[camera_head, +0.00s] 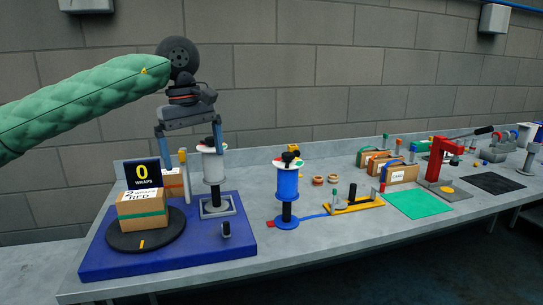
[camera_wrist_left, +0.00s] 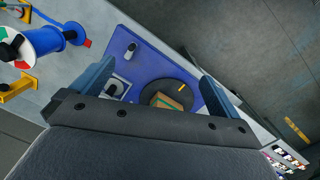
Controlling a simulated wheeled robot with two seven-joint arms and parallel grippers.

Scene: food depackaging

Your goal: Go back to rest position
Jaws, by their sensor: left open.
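My left gripper (camera_head: 189,140) is open and empty, pointing down above the blue wrapping base. Its fingers also show in the left wrist view (camera_wrist_left: 155,85), apart with nothing between them. The left arm, in a green quilted sleeve, comes in from the left. A cardboard box (camera_head: 142,209) with a green band sits on the black turntable (camera_head: 125,242) of the blue base (camera_head: 190,262). A white-and-grey spool (camera_head: 212,168) stands on a post just below and right of the gripper. My right gripper is in neither view.
A blue spool (camera_head: 287,186) stands to the right. Further right are a yellow holder (camera_head: 353,204), a green mat (camera_head: 418,204), a red press (camera_head: 435,165) and several boxes. The wall is behind; space above the table is free.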

